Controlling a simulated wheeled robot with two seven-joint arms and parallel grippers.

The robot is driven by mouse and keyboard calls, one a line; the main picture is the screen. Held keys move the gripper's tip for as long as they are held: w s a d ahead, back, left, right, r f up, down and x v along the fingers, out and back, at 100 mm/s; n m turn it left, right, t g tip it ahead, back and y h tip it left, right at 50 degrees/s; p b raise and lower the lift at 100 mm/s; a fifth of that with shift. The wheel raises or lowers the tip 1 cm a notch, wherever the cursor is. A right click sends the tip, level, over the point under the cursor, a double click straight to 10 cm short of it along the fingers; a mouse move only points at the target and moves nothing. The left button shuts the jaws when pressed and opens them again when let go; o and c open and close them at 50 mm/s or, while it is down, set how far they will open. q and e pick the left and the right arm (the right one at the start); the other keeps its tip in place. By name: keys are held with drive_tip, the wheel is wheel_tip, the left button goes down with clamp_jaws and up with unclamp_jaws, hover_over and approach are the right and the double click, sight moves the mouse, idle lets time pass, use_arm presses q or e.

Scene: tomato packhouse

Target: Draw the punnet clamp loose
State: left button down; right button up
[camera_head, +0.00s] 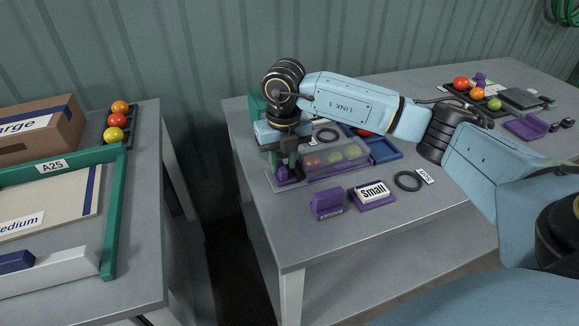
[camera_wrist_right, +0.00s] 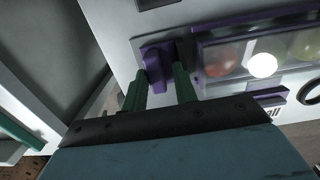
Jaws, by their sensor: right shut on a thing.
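The punnet clamp (camera_head: 283,178) is a small purple piece at the left end of the punnet, near the left edge of the right-hand table. It also shows in the wrist view (camera_wrist_right: 155,58). The clear, purple-edged punnet (camera_head: 340,167) holds several tomatoes and lies just right of the clamp. My right gripper (camera_head: 287,166) reaches down from above and is shut on the clamp. In the wrist view its green fingers (camera_wrist_right: 160,80) stand on either side of the purple piece. The arm and gripper partly hide the clamp in the head view. My left gripper is out of view.
A purple block (camera_head: 326,204), a "Small" label holder (camera_head: 372,193) and a black ring (camera_head: 408,181) lie in front of the punnet. A blue tray (camera_head: 383,150) stands behind it. A gap separates this table from the left one, which holds a cardboard box (camera_head: 38,130).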

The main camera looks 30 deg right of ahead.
drive_tip(key=shift+s+a+f, duration=0.15)
drive_tip(key=shift+f, duration=0.45)
drive_tip(key=shift+s+a+f, duration=0.15)
drive_tip(key=shift+f, duration=0.4)
drive_tip(key=shift+c, duration=0.2)
drive_tip(key=o, duration=0.8)
drive_tip(key=shift+c, duration=0.2)
drive_tip(key=shift+s+d+p, duration=0.1)
drive_tip(key=shift+d+p, duration=0.25)
drive_tip(key=shift+d, duration=0.05)
drive_tip(key=shift+w+d+r+g+p, duration=0.1)
drive_tip(key=shift+w+r+g+p, duration=0.05)
drive_tip(key=shift+r+p, duration=0.55)
drive_tip(key=shift+w+d+r+g+p, duration=0.1)
drive_tip(key=shift+w+r+g+p, duration=0.05)
drive_tip(key=shift+r+p, duration=0.5)
drive_tip(key=shift+a+r+p, duration=0.1)
drive_tip(key=shift+r+p, duration=0.5)
drive_tip(key=shift+r, duration=0.3)
